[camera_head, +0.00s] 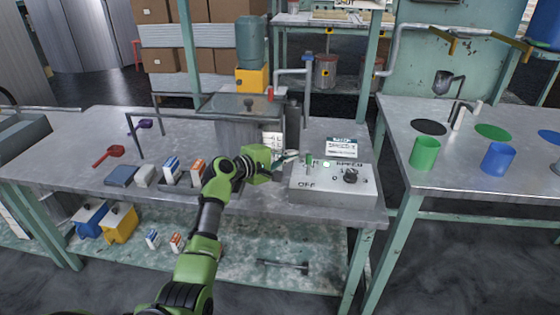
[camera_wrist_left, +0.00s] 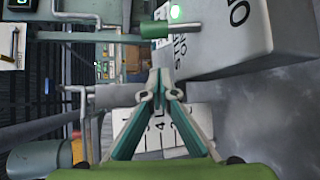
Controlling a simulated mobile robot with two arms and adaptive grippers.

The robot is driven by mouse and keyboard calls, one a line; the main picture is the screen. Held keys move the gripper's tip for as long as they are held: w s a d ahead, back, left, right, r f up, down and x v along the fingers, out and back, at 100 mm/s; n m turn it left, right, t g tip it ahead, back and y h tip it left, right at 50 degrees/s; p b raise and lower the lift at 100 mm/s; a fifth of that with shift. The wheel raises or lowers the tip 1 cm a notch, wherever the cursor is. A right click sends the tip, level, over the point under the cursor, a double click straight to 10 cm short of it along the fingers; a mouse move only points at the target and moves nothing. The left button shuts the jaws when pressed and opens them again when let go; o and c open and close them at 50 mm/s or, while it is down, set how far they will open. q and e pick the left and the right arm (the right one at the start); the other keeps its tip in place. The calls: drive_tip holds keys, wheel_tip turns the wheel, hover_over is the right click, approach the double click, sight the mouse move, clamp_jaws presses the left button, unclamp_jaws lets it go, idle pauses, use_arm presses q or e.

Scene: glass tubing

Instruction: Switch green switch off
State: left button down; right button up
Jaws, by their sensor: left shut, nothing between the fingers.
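The white control box (camera_head: 330,186) stands at the right front of the middle table, with "OFF" printed low on its left. The green switch (camera_head: 309,160) is a green-handled lever at the box's upper left. In the left wrist view the switch (camera_wrist_left: 154,29) is a green grip on a metal rod, near the lit lamp (camera_wrist_left: 175,12) and the box (camera_wrist_left: 245,45). My left gripper (camera_head: 292,156) is shut and empty, just left of the switch; its fingertips (camera_wrist_left: 160,82) look apart from it. My right gripper is not in view.
A black knob (camera_head: 350,176) sits on the box's right side. A grey machine (camera_head: 240,125) stands behind my left arm. Small boxes (camera_head: 172,170) and a red scoop (camera_head: 108,155) lie to the left. A separate table with a green cup (camera_head: 424,153) is at right.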

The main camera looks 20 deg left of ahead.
sight(309, 164)
use_arm(q)
drive_tip(key=shift+w+d+f, duration=0.1)
drive_tip(key=shift+w+d, duration=0.25)
drive_tip(key=shift+d, duration=0.05)
drive_tip(key=shift+s+d+r+p, duration=0.2)
drive_tip(key=shift+s+d+r, duration=0.05)
drive_tip(key=shift+s+d, duration=0.25)
drive_tip(key=shift+s+d+r+p, duration=0.15)
drive_tip(key=shift+s+d+r, duration=0.05)
drive_tip(key=shift+s+d, duration=0.5)
drive_tip(key=shift+d, duration=0.1)
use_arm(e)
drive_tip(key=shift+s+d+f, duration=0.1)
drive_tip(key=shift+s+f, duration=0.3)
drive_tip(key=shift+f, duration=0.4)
